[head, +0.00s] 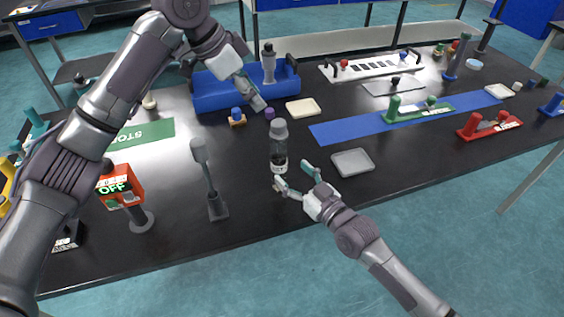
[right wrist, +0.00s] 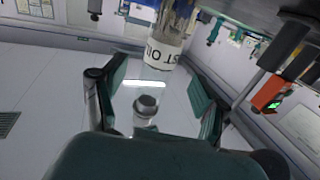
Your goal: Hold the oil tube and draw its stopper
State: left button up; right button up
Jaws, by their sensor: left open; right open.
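The oil tube (head: 279,155) stands upright near the table's front edge, with a grey stopper (head: 279,128) in its top. It is clear above, with dark contents and a white label below. My right gripper (head: 294,174) is open and empty, close to the tube's lower part on the near side. In the right wrist view the label (right wrist: 163,52) and the grey stopper (right wrist: 146,103) appear between the spread teal fingers, neither touched. My left gripper (head: 256,98) is open and empty, behind and left of the tube, above the table. Its fingertips partly overlap in view.
A blue rack (head: 220,98) stands behind my left gripper. A grey tray (head: 352,163) lies right of the tube; a grey post (head: 213,190) and a red display (head: 120,186) stand left.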

aim_at(278, 122)
jog(key=x, duration=0.6)
jog(key=shift+s, duration=0.1)
jog(key=shift+c, duration=0.2)
jog(key=c, duration=1.3)
pick_arm(q)
jog(key=o, duration=0.3)
jog(key=shift+o, duration=0.7)
jog(key=shift+s+d, duration=0.15)
jog(key=s+d+r+n+t+y, duration=0.2)
jog(key=d+n+y, duration=0.1)
jog(key=n, duration=0.6)
jog(key=shift+y, duration=0.3)
jog(key=x, duration=1.2)
jog(key=shift+r, duration=0.1)
